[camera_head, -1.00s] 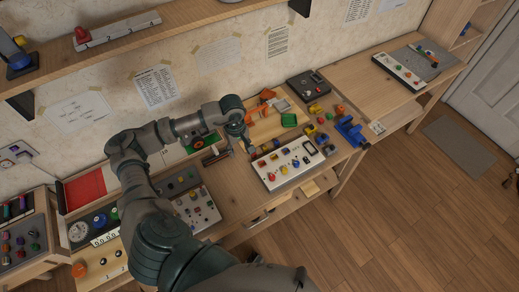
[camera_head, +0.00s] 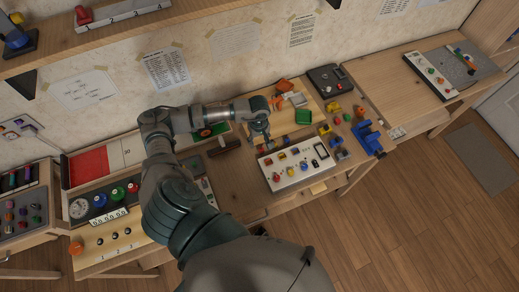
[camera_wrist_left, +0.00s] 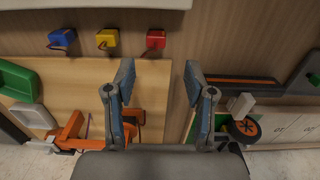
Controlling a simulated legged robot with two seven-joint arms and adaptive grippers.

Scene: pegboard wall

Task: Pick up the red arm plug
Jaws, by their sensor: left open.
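In the head view my left gripper (camera_head: 262,140) hangs over the bench near the white panel (camera_head: 313,177); the red plug is hard to make out there. My right gripper is not in view.
A wooden board with an orange toy-like arm (camera_wrist_left: 70,132) and green tray (camera_wrist_left: 20,78) lies beside the gripper. A dark bar with an orange stripe (camera_wrist_left: 245,80) lies to its right. The white panel carries several coloured knobs. A blue part (camera_head: 367,137) sits at the bench's right.

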